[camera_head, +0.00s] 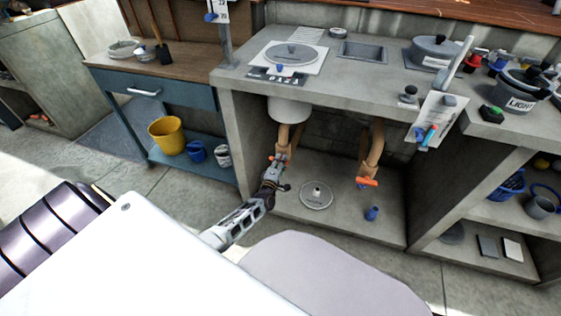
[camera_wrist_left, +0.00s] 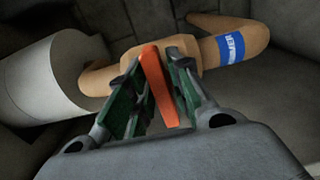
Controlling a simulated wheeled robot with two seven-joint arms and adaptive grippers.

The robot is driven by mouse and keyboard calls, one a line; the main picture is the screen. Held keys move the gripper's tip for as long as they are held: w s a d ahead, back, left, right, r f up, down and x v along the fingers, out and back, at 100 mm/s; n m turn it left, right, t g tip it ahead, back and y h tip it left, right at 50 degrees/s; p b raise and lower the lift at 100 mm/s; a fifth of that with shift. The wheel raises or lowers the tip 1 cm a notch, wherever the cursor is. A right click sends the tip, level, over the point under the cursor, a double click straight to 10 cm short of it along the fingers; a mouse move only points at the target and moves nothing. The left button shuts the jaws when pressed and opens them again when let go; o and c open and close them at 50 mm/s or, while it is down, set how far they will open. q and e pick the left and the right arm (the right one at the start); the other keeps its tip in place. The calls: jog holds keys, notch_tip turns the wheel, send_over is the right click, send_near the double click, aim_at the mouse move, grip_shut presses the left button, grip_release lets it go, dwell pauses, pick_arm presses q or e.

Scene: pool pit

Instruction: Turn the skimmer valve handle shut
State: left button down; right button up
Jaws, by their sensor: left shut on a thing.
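The skimmer valve has an orange handle (camera_wrist_left: 160,88) on a tan pipe (camera_wrist_left: 180,58) with a blue printed band (camera_wrist_left: 231,46). In the wrist view the handle lies across the pipe's run. My left gripper (camera_wrist_left: 155,70) is shut on the handle, with a green-padded finger on either side. In the head view my left gripper (camera_head: 277,165) reaches into the open bay under the counter, at the left tan pipe (camera_head: 284,136). Only a bit of orange shows there. My right gripper is not in view.
A second tan pipe (camera_head: 375,150) with an orange handle (camera_head: 368,182) stands to the right. A round lid (camera_head: 316,196) and a small blue object (camera_head: 372,213) lie on the bay floor. A white cylinder (camera_head: 289,109) hangs above. The bay's left wall (camera_head: 240,140) is close to my arm.

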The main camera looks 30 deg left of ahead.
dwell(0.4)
pick_arm(q)
jog(key=c, duration=1.4)
grip_release()
jog(key=shift+c, duration=0.2)
jog(key=shift+s, duration=0.15)
jog(key=v, duration=1.1)
jog(key=shift+s+d, duration=0.2)
jog(key=shift+s, duration=0.1)
